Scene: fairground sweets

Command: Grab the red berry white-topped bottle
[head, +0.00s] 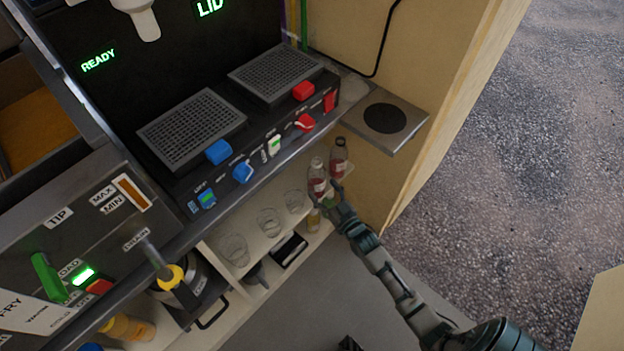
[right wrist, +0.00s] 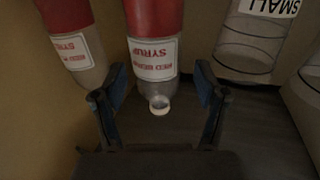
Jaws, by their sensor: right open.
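The red berry syrup bottle with the white cap (right wrist: 155,60) hangs upside down in the right wrist view, which shows the scene inverted. Its label reads red berry syrup. In the head view this bottle (head: 317,179) stands on the small shelf, left of a second red bottle (head: 339,157). The second bottle also shows at the left of the wrist view (right wrist: 73,45), its label partly readable. My right gripper (head: 334,196) is open in front of the bottles. In the wrist view its fingers (right wrist: 160,97) lie either side of the white-capped bottle, with gaps visible.
Several clear cups (head: 268,222) stand left of the bottles, one marked small in the wrist view (right wrist: 250,40). The counter with knobs (head: 243,172) overhangs the shelf, and a wooden side panel (head: 385,180) closes the right.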

